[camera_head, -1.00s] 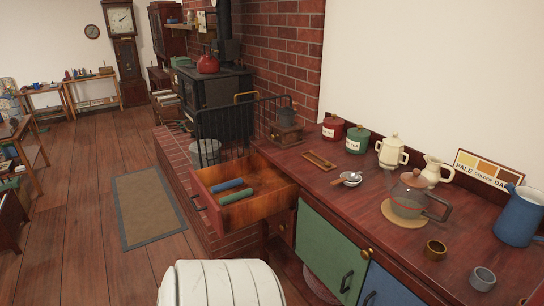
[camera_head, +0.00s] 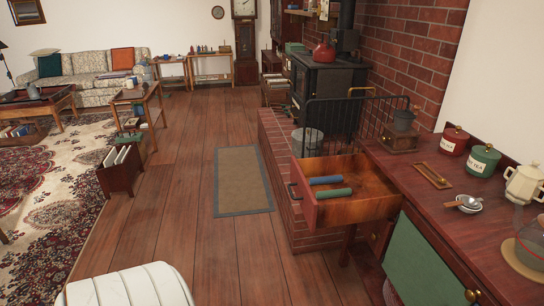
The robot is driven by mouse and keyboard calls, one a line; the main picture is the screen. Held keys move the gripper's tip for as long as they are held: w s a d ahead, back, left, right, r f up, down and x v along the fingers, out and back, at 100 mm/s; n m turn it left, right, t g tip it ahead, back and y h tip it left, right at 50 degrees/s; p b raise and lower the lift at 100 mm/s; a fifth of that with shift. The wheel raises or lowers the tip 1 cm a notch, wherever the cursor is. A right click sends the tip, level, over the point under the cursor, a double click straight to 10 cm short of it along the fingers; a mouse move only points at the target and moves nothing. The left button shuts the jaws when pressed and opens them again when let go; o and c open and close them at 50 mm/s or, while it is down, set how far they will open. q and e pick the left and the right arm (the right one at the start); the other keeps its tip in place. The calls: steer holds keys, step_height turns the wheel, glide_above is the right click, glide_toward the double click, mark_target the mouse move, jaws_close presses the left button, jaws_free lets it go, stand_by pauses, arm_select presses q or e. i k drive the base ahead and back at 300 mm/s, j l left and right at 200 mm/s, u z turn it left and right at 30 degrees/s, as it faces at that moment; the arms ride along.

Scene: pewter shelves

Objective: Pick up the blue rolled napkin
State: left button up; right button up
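A blue rolled napkin (camera_head: 325,180) lies in the open wooden drawer (camera_head: 365,209), near the drawer's front end at the left. A green roll (camera_head: 333,193) lies close beside it, on the nearer side. I cannot tell whether the two rolls touch. The drawer sticks out from the counter over the brick hearth, its front and handle facing left. Neither of my grippers is in view.
The red-brown counter (camera_head: 446,206) runs along the right with a red canister (camera_head: 453,141), a green canister (camera_head: 483,160) and a glass pot (camera_head: 532,245). A black fireguard (camera_head: 340,122) stands behind the drawer. Wooden floor with a flat mat (camera_head: 242,181) is clear to the left.

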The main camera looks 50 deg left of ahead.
mark_target(335, 178)
steer(key=u, duration=1.3)
steer(key=z, duration=1.6)
steer(key=u, duration=1.55)
steer(key=i+j+z, duration=0.1)
steer(key=z, duration=1)
steer(key=i+j+z, duration=0.15)
steer(key=j+z, duration=0.35)
steer(key=j, duration=0.2)
steer(key=j+z, duration=0.45)
steer(key=j, duration=0.25)
steer(key=j+z, duration=0.5)
steer(key=j, duration=0.25)
